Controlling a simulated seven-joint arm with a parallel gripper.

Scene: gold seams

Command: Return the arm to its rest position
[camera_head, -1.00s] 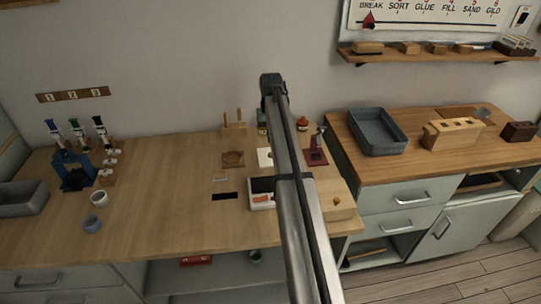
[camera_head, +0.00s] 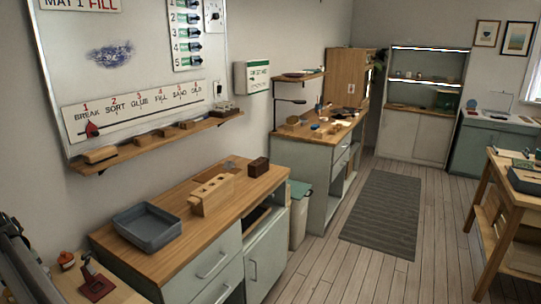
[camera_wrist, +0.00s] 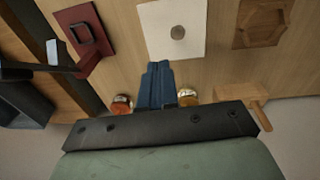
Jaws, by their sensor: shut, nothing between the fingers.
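My gripper (camera_wrist: 156,88) shows in the wrist view as two dark blue fingers pressed together, with nothing between them. It hangs over the wooden workbench (camera_wrist: 122,45), above and just short of a white square (camera_wrist: 172,30) with a grey round spot. In the head view only part of my arm shows at the lower left edge; the gripper itself is out of that picture.
In the wrist view, small jars (camera_wrist: 121,104) stand on either side of my fingers, and a dark red stand (camera_wrist: 86,38) is at the left. In the head view, a grey tray (camera_head: 147,228) and a holed wooden block (camera_head: 211,194) sit on the neighbouring cabinet.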

